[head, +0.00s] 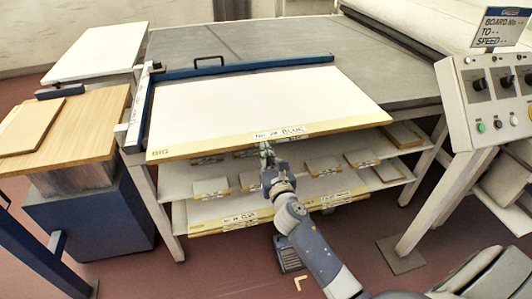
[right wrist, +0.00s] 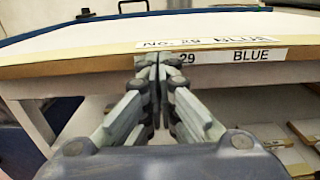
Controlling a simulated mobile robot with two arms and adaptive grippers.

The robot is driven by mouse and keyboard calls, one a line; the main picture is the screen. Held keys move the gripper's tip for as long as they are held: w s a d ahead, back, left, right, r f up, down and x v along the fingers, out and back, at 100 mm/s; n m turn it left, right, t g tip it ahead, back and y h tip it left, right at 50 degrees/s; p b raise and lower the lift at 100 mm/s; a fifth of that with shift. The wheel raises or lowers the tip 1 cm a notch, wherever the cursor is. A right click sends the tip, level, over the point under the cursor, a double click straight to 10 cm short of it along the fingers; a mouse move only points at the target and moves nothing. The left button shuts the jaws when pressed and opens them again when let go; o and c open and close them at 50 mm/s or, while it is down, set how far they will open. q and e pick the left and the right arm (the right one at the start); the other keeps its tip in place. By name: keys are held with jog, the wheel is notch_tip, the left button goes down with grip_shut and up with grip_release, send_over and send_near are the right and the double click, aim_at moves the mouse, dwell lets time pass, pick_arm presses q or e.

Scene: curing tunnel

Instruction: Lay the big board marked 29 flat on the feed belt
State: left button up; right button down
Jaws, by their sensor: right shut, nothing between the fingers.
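The big white board (head: 250,105) with a yellowish edge lies flat on the grey-topped table, its front edge along the table's front. Its edge label reads "No. 29 BLUE"; the board also shows in the right wrist view (right wrist: 70,45). My right gripper (head: 264,146) is shut and empty, its fingertips at the board's front edge by the label. In the right wrist view the closed fingertips (right wrist: 154,62) overlap the label; I cannot tell whether they touch. A pale belt-like surface (head: 425,18) lies at the far right; whether it is the feed belt is unclear. My left gripper is out of view.
A blue rail (head: 240,71) runs behind the board, with another blue bar (head: 140,105) at its left. Shelves below hold labelled boards (head: 240,219). A control panel (head: 495,100) stands at right. A wooden-topped blue cabinet (head: 85,150) stands at left. The grey tabletop (head: 270,45) behind is clear.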

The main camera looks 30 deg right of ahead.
aim_at(260, 134)
jog(key=b+x, duration=0.1)
jog(key=x, duration=0.7)
jog(key=shift+r, duration=0.15)
jog(key=shift+d+r, duration=0.1)
jog(key=shift+r, duration=0.25)
jog(key=shift+w, duration=0.1)
jog(key=shift+f, duration=0.1)
